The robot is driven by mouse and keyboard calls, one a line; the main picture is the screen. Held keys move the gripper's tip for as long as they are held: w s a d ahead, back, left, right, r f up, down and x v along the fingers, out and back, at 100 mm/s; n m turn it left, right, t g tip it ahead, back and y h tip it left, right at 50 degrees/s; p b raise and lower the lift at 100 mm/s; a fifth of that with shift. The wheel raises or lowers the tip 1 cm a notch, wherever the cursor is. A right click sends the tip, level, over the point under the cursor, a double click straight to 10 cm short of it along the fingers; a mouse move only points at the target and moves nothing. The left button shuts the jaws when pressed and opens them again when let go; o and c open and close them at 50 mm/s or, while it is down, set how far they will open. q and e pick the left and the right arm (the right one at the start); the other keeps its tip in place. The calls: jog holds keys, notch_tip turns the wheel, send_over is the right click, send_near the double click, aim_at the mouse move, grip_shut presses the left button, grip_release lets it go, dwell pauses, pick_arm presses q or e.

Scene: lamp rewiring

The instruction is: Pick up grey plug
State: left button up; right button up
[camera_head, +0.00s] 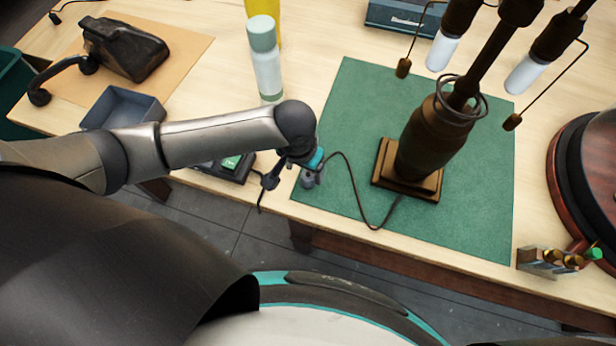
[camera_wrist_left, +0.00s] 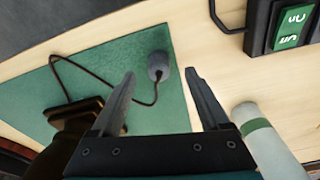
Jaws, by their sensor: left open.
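The grey plug (camera_wrist_left: 158,66) is a small rounded piece at the end of a dark cord (camera_wrist_left: 142,102). In the left wrist view it is on the right border of the green mat (camera_wrist_left: 30,95), a little beyond my left fingertips and between their lines. My left gripper (camera_wrist_left: 158,72) is open and empty, one finger on each side. In the head view my left gripper (camera_head: 292,178) is low at the mat's near left corner. There the plug is hard to tell from the gripper's parts. My right gripper is not in view.
The lamp (camera_head: 430,140) stands on the mat, its cord looping toward my left gripper. A black box with a green switch (camera_head: 231,162) is just left of the gripper. A white-green bottle (camera_head: 265,65) stands behind my arm. The table's front edge is close.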

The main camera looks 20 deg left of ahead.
aim_at(308, 175)
pick_arm(q)
jog(key=shift+w+d+f+b, duration=0.15)
jog(key=shift+w+f, duration=0.1)
jog(key=shift+f, duration=0.65)
jog(key=shift+w+d+f+b, duration=0.1)
jog(key=shift+w+f+b, duration=0.1)
jog(key=shift+f, duration=0.65)
jog(key=shift+w+d+f+b, duration=0.15)
jog(key=shift+w+f, duration=0.1)
jog(key=shift+f, duration=0.65)
jog(key=shift+a, duration=0.15)
grip_shut()
